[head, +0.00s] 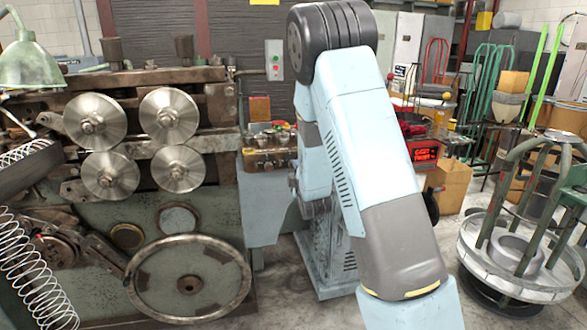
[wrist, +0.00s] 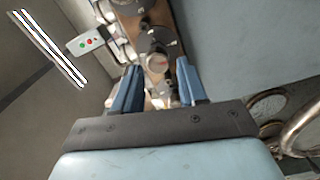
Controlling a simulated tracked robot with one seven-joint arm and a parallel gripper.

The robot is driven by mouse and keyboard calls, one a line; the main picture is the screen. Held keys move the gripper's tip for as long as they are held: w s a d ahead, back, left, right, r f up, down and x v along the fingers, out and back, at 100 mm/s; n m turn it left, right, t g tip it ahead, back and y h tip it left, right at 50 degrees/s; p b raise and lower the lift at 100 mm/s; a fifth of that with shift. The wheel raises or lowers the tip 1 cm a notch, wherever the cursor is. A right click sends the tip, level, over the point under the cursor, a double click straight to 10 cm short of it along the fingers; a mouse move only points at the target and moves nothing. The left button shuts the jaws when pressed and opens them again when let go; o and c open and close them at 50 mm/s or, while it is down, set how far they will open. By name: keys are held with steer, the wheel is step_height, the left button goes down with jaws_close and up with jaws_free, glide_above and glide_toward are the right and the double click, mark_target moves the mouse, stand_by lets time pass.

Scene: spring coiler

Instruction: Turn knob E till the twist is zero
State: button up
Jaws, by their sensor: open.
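In the wrist view my gripper (wrist: 157,78) is open, with its two blue fingers apart. More round metal parts lie further along the same brown panel (wrist: 162,102). In the head view a small panel with several knobs (head: 268,140) stands left of my arm. Letters on the knobs are too small to read, so I cannot tell which is E. My gripper is out of sight in the head view.
The spring coiler (head: 120,190) with metal rollers and a large wheel fills the left. A switch box (head: 274,60) with green and red buttons hangs behind the panel; it also shows in the wrist view (wrist: 86,42).

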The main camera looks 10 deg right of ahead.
steer(key=s, duration=0.8)
steer(key=shift+s, duration=0.4)
